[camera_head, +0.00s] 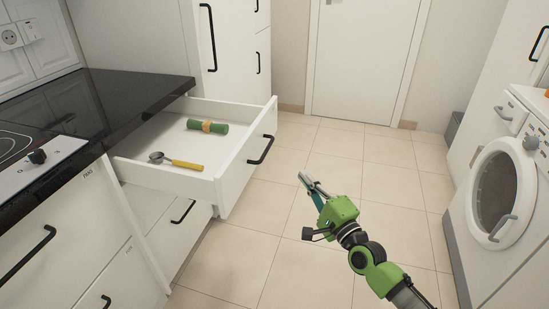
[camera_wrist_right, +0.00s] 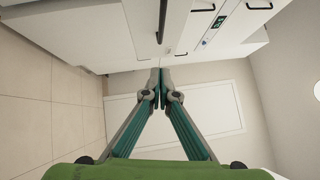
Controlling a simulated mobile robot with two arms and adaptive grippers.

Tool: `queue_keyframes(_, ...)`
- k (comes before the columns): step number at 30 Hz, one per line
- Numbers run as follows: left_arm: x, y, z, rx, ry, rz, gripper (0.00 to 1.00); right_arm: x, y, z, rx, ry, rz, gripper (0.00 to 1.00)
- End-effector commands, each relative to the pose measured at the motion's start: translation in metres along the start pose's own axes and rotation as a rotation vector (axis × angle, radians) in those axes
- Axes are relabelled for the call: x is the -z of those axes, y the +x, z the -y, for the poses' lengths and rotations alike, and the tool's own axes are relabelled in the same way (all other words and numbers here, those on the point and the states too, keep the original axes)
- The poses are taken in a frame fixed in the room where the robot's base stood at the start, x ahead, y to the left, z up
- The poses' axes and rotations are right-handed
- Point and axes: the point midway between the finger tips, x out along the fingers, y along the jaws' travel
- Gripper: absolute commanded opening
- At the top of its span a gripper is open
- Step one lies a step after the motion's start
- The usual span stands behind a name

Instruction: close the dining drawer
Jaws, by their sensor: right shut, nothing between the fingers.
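The open drawer (camera_head: 236,168) sticks out from under the black countertop at the left in the head view. It has a white front with a black handle (camera_head: 261,150). Inside lie a green roll with an orange band (camera_head: 207,126) and a yellow-handled utensil (camera_head: 176,161). My right gripper (camera_head: 304,178) is to the right of the drawer front, apart from it, above the tiled floor. In the right wrist view its fingers (camera_wrist_right: 161,76) meet at the tips, shut and empty. My left gripper is in neither view.
A black countertop (camera_head: 110,105) with a hob edge is at the left. A white washing machine (camera_head: 498,190) stands at the right. A white door (camera_head: 363,60) is at the back. The tiled floor (camera_head: 330,150) between them is clear.

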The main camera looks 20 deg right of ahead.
Motion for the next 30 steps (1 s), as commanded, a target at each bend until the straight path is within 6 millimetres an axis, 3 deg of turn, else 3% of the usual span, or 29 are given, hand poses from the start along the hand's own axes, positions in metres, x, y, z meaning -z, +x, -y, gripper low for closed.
queue_keyframes(14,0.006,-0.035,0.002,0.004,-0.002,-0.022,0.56,-0.001,0.09,0.0,0.001,-0.004,0.001,0.0)
queue_keyframes(15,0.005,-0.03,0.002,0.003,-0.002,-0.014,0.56,-0.008,0.094,0.0,0.0,0.002,0.001,0.0)
queue_keyframes(21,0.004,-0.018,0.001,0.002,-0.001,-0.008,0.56,-0.024,0.11,0.0,-0.001,-0.001,0.0,0.0)
queue_keyframes(30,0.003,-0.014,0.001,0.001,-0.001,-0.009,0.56,-0.029,0.114,-0.001,-0.002,-0.004,0.0,0.0)
